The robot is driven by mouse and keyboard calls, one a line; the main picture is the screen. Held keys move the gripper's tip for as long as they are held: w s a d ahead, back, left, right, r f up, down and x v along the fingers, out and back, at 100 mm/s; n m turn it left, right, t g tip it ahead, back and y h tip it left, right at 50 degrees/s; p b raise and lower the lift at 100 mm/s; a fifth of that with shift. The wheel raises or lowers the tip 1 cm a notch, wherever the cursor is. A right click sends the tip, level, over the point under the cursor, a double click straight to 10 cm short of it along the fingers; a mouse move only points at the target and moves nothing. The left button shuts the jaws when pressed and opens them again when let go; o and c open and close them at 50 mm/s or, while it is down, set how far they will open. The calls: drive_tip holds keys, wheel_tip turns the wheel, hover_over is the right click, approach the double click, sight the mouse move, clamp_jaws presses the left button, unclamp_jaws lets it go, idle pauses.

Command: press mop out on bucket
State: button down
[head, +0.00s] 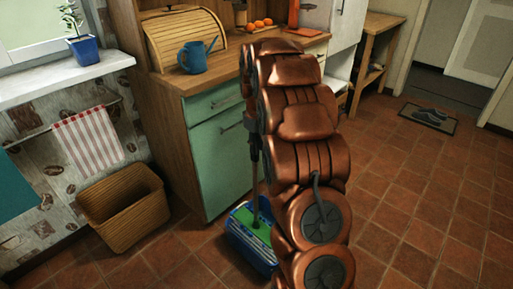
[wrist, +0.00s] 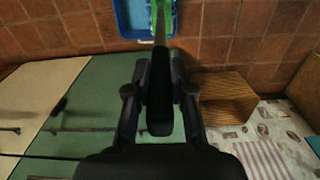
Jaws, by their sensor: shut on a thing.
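The blue bucket (head: 243,244) stands on the tiled floor in front of the green cabinet, partly hidden by my arm. It also shows at the top of the wrist view (wrist: 130,20). The mop's handle (head: 254,180) runs steeply down to the bucket, where a green part (head: 260,222) shows at its top; I cannot tell whether this is the mop head or a wringer. My gripper (wrist: 159,90) is shut on the mop handle, above the bucket. In the head view my arm hides most of the grip.
A wicker basket (head: 125,208) stands left of the cabinet (head: 222,150). A blue watering can (head: 197,56) and a wooden bread box (head: 186,36) are on the counter. A striped towel (head: 88,140) hangs on a rail. The floor at right is open, with a shoe mat (head: 428,118) farther back.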

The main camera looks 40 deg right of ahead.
sight(257, 162)
drive_tip(key=shift+f+b, duration=0.95)
drive_tip(key=shift+f, duration=3.85)
drive_tip(key=shift+r+p, duration=1.45)
drive_tip(key=shift+r, duration=3.1)
drive_tip(key=shift+a, duration=0.15)
